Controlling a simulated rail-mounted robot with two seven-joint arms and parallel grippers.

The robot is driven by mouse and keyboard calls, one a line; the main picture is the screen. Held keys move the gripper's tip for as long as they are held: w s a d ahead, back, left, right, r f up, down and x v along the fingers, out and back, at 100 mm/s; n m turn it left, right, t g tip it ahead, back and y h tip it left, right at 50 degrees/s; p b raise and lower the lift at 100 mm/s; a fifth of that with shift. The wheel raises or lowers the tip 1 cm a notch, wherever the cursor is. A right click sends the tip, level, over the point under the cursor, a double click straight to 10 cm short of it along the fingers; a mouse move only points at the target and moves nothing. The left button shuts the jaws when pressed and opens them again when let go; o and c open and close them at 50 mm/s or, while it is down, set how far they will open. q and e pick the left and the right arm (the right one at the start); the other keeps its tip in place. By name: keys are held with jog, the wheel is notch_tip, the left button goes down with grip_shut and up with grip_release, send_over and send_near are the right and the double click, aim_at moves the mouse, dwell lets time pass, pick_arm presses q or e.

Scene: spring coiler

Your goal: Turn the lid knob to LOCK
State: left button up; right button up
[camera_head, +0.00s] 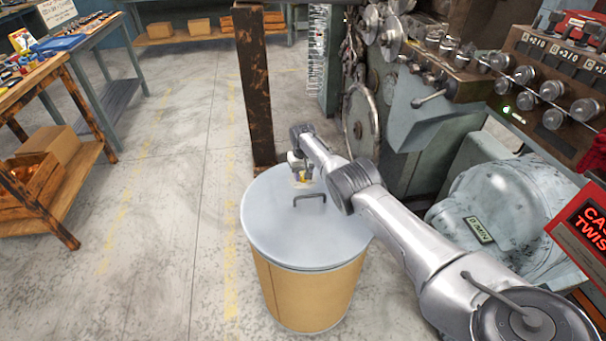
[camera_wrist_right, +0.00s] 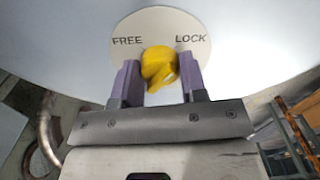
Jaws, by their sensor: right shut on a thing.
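The drum's grey lid (camera_head: 272,232) is on a tan drum (camera_head: 312,292), with a dark bar handle in its middle. In the right wrist view the yellow lid knob (camera_wrist_right: 159,66) sits on a pale round plate (camera_wrist_right: 152,24) marked FREE at left and LOCK at right. My right gripper (camera_wrist_right: 157,72) is shut on the knob, its purple fingers on either side. The knob looks slanted; I cannot tell exactly which mark it points to. In the head view this gripper (camera_head: 301,174) is at the lid's far edge and mostly hides the knob. My left gripper is not in view.
A coiling machine with gears and a knob panel (camera_head: 550,85) stands at the right. A rusty post (camera_head: 255,100) rises just behind the drum. A workbench (camera_head: 35,85) with boxes is at the left. The floor left of the drum is clear.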

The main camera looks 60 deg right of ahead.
jog(key=shift+m, duration=1)
jog(key=o, duration=0.9)
jog(key=shift+r, duration=0.1)
